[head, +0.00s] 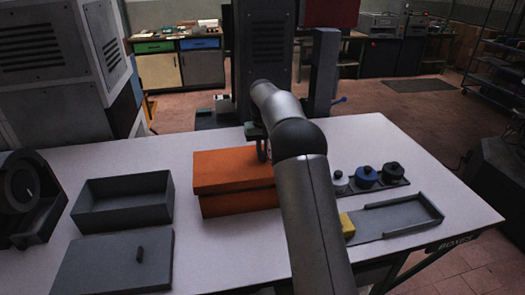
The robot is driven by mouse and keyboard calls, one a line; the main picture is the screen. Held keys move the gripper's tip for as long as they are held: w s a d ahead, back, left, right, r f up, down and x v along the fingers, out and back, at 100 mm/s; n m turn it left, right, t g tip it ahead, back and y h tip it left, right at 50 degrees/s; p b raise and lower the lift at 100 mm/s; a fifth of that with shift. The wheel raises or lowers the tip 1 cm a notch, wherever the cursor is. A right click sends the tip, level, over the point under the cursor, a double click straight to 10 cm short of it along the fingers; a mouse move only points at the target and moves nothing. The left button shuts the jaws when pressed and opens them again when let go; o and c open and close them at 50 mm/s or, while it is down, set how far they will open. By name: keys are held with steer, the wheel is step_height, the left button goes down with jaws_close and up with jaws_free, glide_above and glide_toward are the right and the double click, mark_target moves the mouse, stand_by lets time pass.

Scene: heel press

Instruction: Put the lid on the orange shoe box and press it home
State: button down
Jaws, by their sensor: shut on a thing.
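The orange shoe box (238,202) stands near the middle of the white table. Its orange lid (225,170) lies over the top of the box, with a thin dark line under the lid's front edge. I cannot tell whether the lid is fully down or slightly raised. My gripper (262,150) is at the lid's right part, mostly hidden behind my arm. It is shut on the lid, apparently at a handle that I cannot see. My arm also covers the right end of the box and lid.
An open grey box (122,216) and a grey lid with a knob (113,268) lie to the left. Knobbed weights (367,176) stand on a rack at right. A yellow block (347,225) sits by a grey tray (410,218). A dark machine (265,50) rises behind.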

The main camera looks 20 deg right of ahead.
mark_target(263, 164)
steer(key=shift+f, duration=0.5)
stand_by(0.6)
steer(key=shift+f, duration=0.4)
steer(key=shift+f, duration=0.15)
steer(key=shift+f+b, duration=0.7)
steer(key=shift+f, duration=0.2)
steer(key=shift+f, duration=0.75)
stand_by(1.4)
steer(key=c, duration=1)
jaws_free()
steer(key=shift+s, duration=0.1)
steer(key=shift+o, duration=0.2)
